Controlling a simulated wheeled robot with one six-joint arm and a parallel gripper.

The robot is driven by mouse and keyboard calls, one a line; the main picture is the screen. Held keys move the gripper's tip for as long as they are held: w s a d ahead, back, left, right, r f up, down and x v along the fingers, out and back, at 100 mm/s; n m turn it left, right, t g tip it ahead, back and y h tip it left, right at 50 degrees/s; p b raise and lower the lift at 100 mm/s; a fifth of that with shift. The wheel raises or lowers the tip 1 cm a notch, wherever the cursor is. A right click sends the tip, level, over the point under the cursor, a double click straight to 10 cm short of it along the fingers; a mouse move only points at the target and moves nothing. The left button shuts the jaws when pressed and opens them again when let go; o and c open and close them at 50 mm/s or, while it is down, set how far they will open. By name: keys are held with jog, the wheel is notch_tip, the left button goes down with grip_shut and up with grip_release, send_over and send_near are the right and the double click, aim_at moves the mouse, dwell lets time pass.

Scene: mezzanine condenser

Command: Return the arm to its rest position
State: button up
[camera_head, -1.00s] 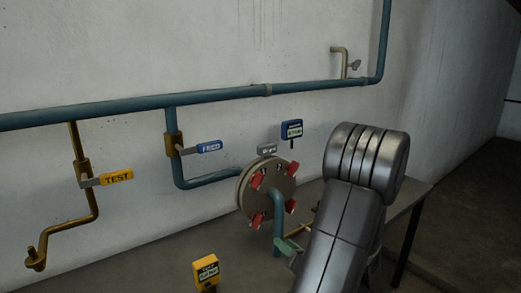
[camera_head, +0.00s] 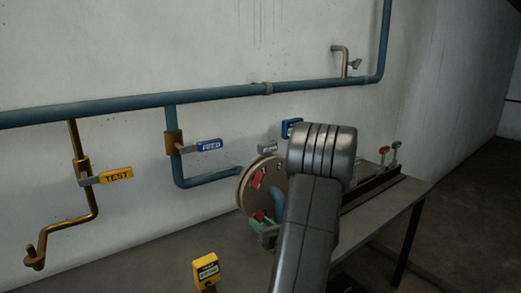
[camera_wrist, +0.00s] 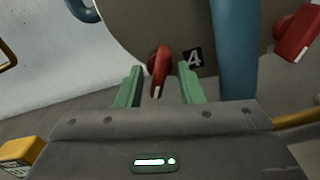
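My arm is extended over the bench in the head view, bent at a large grey joint. My gripper (camera_wrist: 160,88) shows two green fingers standing apart in the wrist view, so it is open. A red clamp handle (camera_wrist: 158,62) beside a "4" label shows between the fingers, with gaps on both sides; I cannot tell its exact depth. In the head view a green part of my gripper (camera_head: 264,232) is low in front of the round flange (camera_head: 246,190). My arm hides the flange's right side.
A blue pipe (camera_head: 120,106) runs along the wall, with a yellow TEST lever (camera_head: 116,174) and blue FEED lever (camera_head: 210,145). A yellow tag (camera_head: 206,268) stands on the bench (camera_head: 150,265). A dark rack (camera_head: 375,190) with red and green-topped pieces is right of my arm.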

jog(key=shift+n+b, duration=1.1)
jog(key=shift+n, duration=1.8)
